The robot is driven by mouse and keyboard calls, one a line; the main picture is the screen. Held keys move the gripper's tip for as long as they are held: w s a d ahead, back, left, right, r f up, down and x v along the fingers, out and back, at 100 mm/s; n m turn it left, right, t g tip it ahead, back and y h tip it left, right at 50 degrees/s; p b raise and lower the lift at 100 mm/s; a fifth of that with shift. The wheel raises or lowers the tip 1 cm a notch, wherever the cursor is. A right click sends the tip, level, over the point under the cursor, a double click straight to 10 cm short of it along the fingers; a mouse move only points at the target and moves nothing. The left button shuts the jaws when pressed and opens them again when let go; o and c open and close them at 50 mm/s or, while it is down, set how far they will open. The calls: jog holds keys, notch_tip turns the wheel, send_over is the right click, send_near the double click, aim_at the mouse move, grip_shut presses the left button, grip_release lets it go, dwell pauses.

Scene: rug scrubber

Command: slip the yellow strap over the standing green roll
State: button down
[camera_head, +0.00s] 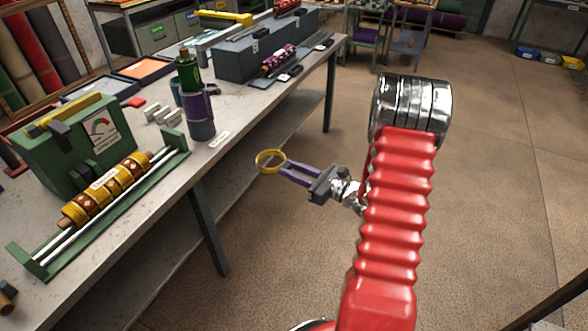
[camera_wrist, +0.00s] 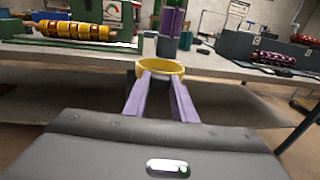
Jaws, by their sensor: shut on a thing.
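My gripper (camera_head: 284,171) has long purple fingers and is shut on the yellow strap (camera_head: 271,161), a ring held at the fingertips. The strap also shows in the wrist view (camera_wrist: 160,67). It hangs in the air off the front edge of the bench, apart from it. The green roll (camera_head: 188,75) stands upright on the bench, behind and left of the strap in the head view. A purple roll (camera_head: 199,112) stands close in front of it on a grey base and hides its lower part.
A green machine with a dial (camera_head: 100,127) and a rack with a yellow patterned roll (camera_head: 110,187) stand left. A dark box (camera_head: 250,62) stands behind. The floor at right is clear.

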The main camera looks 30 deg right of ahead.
jog(key=a+f, duration=0.3)
jog(key=a, duration=0.8)
jog(key=a+f+n+y, duration=0.1)
jog(key=a+f, duration=0.2)
jog(key=a, duration=0.9)
jog(key=shift+s+g, duration=0.3)
jog(key=shift+s, duration=0.1)
